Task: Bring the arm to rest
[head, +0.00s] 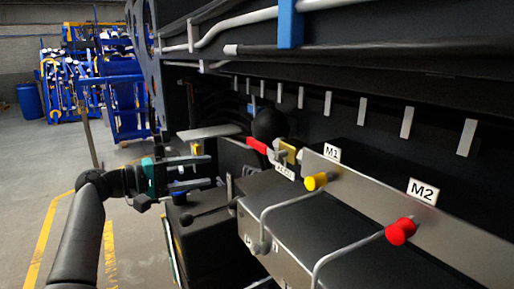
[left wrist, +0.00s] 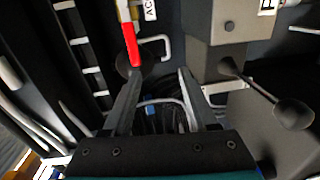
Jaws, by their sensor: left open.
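My left arm comes in from the left in the head view. Its gripper (head: 208,172) is open, with nothing between its fingers. It is beside the chassis, left of the red-handled lever (head: 257,145) and above the black ball-ended lever (head: 205,212). In the left wrist view, the open fingers (left wrist: 160,76) point into the chassis. The red handle (left wrist: 131,45) shows beyond the left fingertip, and the black ball-ended lever (left wrist: 293,115) is to the right, apart from the fingers. My right gripper is not in view.
A yellow knob (head: 315,182) by the M1 label and a red knob (head: 401,231) by the M2 label sit on bent rods at right. The dark chassis fills the right side. Open floor (head: 35,180) lies at left, with blue racks (head: 72,85) and a blue barrel (head: 29,102) behind.

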